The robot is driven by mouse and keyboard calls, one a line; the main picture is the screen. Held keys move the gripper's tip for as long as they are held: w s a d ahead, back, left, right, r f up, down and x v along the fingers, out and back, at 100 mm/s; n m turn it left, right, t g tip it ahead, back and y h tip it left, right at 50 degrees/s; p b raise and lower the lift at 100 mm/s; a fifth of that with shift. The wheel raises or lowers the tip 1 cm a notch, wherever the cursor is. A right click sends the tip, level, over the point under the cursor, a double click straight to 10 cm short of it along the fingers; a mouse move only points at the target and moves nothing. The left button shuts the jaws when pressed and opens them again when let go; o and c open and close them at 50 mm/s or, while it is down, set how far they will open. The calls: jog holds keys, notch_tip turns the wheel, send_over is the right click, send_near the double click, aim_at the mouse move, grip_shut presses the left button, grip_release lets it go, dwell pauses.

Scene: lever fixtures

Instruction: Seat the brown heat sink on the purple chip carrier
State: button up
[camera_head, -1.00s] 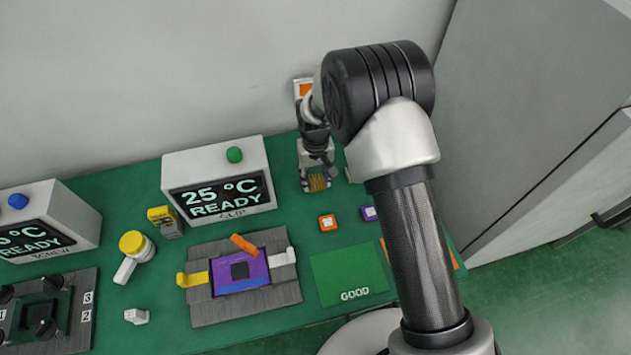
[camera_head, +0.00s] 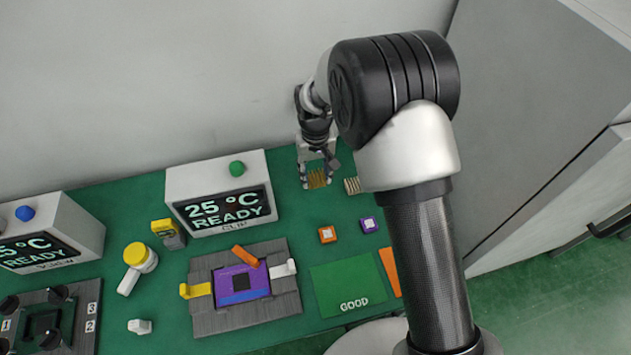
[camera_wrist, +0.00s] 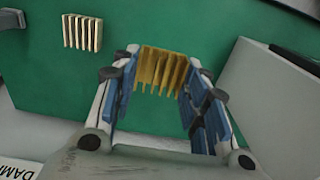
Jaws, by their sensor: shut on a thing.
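My gripper (camera_head: 317,182) is at the back of the green table, right of the CLIP display box. It is shut on a brownish-gold finned heat sink (camera_wrist: 160,70), which sits between the blue finger pads in the wrist view; its fins show below the fingers in the head view. The purple chip carrier (camera_head: 259,285) lies in a grey fixture (camera_head: 215,322) at the front middle, with a dark square chip (camera_head: 241,283) on it. An orange lever piece (camera_head: 245,255) stands at its back edge, with a yellow clip (camera_head: 196,290) at left and a white clip (camera_head: 284,269) at right.
A paler finned heat sink (camera_head: 352,185) lies right of my gripper. The CLIP display box (camera_head: 220,190) stands behind the fixture. A yellow-topped item (camera_head: 140,258) lies left.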

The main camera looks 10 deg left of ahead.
aim_at(316, 176)
notch_tip(316, 176, up, 11)
jog(key=p, duration=0.2)
jog(key=s+d+f, duration=0.3)
jog(key=d+f, duration=0.2)
jog(key=d, duration=0.3)
jog(key=s+d+f, duration=0.3)
jog(key=d+f, duration=0.2)
jog(key=d, duration=0.3)
jog(key=shift+s+d, duration=0.25)
jog(key=shift+s, duration=0.05)
jog(key=shift+f+b, duration=1.1)
jog(key=shift+f, duration=0.4)
jog(key=shift+f, duration=0.15)
jog(key=shift+f+b, duration=0.5)
jog(key=shift+f, duration=0.25)
jog(key=shift+f+b, duration=0.6)
jog(key=shift+b, duration=0.05)
